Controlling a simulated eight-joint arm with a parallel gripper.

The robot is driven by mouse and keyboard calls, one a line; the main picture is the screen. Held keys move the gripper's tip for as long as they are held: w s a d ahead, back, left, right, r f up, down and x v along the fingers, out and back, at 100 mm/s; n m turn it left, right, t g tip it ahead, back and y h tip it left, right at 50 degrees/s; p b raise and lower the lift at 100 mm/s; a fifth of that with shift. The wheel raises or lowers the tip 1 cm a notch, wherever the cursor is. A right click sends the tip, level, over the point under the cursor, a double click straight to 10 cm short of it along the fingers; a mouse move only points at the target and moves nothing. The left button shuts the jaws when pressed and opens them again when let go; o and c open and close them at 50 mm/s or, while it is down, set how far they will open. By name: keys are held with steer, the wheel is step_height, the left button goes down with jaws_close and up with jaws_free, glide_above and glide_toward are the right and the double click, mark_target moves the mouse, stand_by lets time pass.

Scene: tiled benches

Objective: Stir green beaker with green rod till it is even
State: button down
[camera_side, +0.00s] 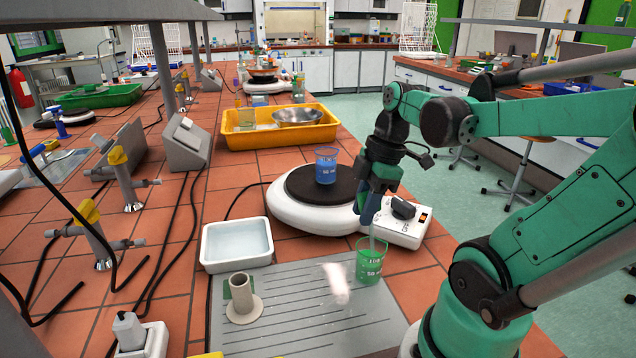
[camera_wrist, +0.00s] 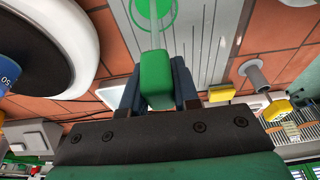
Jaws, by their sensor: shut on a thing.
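The green beaker (camera_side: 370,265) holds green liquid and stands upright on the grey grooved mat at the right. My gripper (camera_side: 368,212) points down just above it, shut on the green rod. The rod's pale shaft (camera_side: 373,238) runs down into the beaker's mouth; its lower tip is hidden in the liquid. In the wrist view, the rod's green grip (camera_wrist: 156,78) sits between the fingers of my gripper (camera_wrist: 156,95). The green beaker (camera_wrist: 168,18) shows partly at the top edge there. I cannot tell how even the liquid is.
A blue beaker (camera_side: 326,170) stands on the hotplate (camera_side: 290,212) behind. A white tray (camera_side: 237,262) and a grey tubular holder (camera_side: 240,296) are left of the green beaker. The mat (camera_side: 310,325) is clear in front. A yellow tray (camera_side: 235,140) lies farther back.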

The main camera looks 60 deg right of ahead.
steer(key=shift+w+a, duration=0.1)
stand_by(0.3)
steer(key=shift+w+a+r, duration=0.1)
steer(key=shift+w+a, duration=0.1)
steer(key=shift+r, duration=3.9)
steer(key=shift+r, duration=2.45)
